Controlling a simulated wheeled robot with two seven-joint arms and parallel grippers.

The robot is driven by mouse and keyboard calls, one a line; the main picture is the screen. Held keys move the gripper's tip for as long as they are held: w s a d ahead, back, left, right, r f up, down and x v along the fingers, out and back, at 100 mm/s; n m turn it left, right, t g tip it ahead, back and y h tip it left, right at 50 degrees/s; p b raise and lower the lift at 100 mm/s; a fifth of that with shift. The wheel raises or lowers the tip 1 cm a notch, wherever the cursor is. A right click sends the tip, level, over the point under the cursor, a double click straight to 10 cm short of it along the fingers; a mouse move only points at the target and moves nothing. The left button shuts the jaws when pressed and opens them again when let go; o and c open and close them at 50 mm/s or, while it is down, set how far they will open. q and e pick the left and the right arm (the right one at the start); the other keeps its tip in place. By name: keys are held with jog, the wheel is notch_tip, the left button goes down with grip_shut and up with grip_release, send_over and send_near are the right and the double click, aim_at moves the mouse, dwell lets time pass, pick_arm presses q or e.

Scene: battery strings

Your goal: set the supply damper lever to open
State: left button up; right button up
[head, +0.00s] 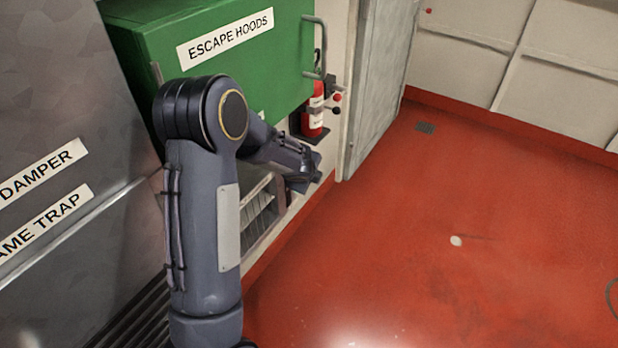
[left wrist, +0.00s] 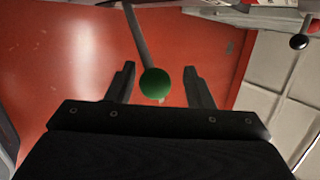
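In the left wrist view a green ball knob (left wrist: 154,83) sits at the end of a thin grey lever rod (left wrist: 138,38). My left gripper (left wrist: 161,82) is open, with the knob in the gap between its two fingers in this view and space on both sides. I cannot tell how deep the knob is between them. In the head view my left arm reaches toward the wall below the green cabinet, and its gripper end (head: 305,172) is partly hidden. I cannot make out the green knob or a supply damper label there. My right gripper is not in view.
A green escape hoods cabinet (head: 205,60) is above the arm. A red extinguisher (head: 314,112) hangs beside it, with small red and black knobs (head: 336,98) nearby. A grey metal duct (head: 60,90) with partly cut-off DAMPER and FLAME TRAP labels stands left. The red floor (head: 470,200) is mostly clear.

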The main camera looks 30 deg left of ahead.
pick_arm(q)
jog(key=shift+s, duration=0.1)
jog(key=p+v, duration=0.2)
jog(key=v, duration=0.5)
jog(key=shift+s+r, duration=0.15)
jog(key=shift+r, duration=0.15)
jog(key=shift+d+f, duration=0.1)
jog(key=shift+d, duration=0.05)
